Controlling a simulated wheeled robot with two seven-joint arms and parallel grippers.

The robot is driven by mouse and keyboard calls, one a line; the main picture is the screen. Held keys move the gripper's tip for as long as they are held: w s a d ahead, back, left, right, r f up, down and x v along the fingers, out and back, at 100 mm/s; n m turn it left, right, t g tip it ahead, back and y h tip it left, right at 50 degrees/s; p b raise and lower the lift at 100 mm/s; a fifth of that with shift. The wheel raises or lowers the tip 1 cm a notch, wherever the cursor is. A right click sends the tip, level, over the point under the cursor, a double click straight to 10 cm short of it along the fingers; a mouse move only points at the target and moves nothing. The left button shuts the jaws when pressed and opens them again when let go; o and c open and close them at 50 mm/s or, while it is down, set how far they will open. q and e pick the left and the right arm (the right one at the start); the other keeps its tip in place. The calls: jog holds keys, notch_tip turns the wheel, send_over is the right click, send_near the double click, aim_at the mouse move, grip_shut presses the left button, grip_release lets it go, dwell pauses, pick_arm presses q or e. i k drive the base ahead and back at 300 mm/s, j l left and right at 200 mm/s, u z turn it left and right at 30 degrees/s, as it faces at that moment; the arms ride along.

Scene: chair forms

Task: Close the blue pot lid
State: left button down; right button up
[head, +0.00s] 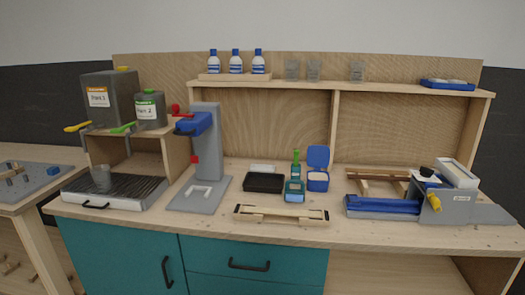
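The blue pot (317,185) stands on the workbench right of centre in the head view. Its blue lid (318,157) is raised at the pot's back edge and stands nearly upright, so the pot is open. Pale contents or an inner surface show at the pot's mouth. Neither of my grippers is in view.
A teal container (294,191) and a green-topped bottle (296,163) stand close left of the pot. A black tray (264,182) lies farther left. A wooden fixture (282,214) lies in front. A blue-grey vise-like device (383,207) stands right. The shelf (400,88) is above.

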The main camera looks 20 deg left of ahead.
aim_at(317, 158)
jog(key=i+l+u, duration=0.1)
jog(key=u, duration=0.3)
jog(key=i+l+u, duration=0.1)
jog(key=u, duration=0.35)
jog(key=i+l+u, duration=0.15)
jog(key=u, duration=0.25)
jog(key=l+u, duration=0.2)
jog(key=u, duration=0.2)
jog(key=i+l+u, duration=0.1)
jog(key=l+u, duration=0.15)
jog(key=u, duration=0.15)
